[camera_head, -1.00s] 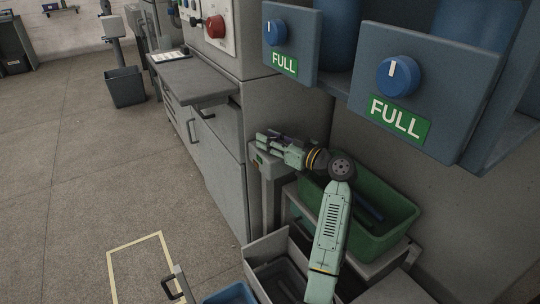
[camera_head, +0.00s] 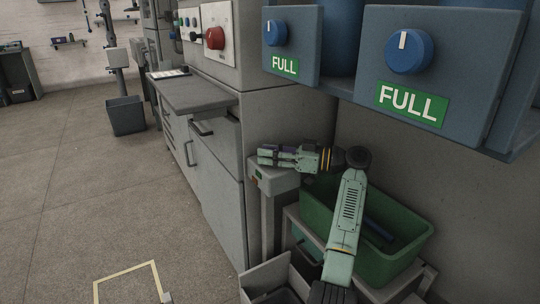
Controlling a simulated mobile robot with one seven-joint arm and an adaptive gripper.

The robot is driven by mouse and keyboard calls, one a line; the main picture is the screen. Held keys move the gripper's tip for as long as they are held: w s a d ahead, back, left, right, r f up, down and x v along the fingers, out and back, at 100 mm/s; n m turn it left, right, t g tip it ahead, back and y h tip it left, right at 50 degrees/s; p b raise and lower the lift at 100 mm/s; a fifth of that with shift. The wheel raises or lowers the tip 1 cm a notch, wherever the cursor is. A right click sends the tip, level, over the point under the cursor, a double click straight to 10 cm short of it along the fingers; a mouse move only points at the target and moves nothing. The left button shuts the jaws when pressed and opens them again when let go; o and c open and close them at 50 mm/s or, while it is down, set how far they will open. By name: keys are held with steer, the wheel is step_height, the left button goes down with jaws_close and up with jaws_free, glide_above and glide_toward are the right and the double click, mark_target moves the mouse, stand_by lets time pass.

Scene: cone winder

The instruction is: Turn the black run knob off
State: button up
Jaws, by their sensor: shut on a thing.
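My gripper (camera_head: 266,157) is at the end of my pale green arm, low in the middle of the picture. It points left, just above the top of a grey post (camera_head: 277,182) with a small green and red mark. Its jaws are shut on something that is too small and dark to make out. My gripper is well apart from that panel. I cannot read the black control's setting.
Two blue boxes with blue knobs (camera_head: 408,51) and green FULL labels (camera_head: 411,103) overhang at the upper right. A green bin (camera_head: 405,248) stands under my arm. A grey shelf (camera_head: 195,95) juts from the machine.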

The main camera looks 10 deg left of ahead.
steer(key=o, duration=1.1)
step_height(320, 180, up, 10)
stand_by(0.4)
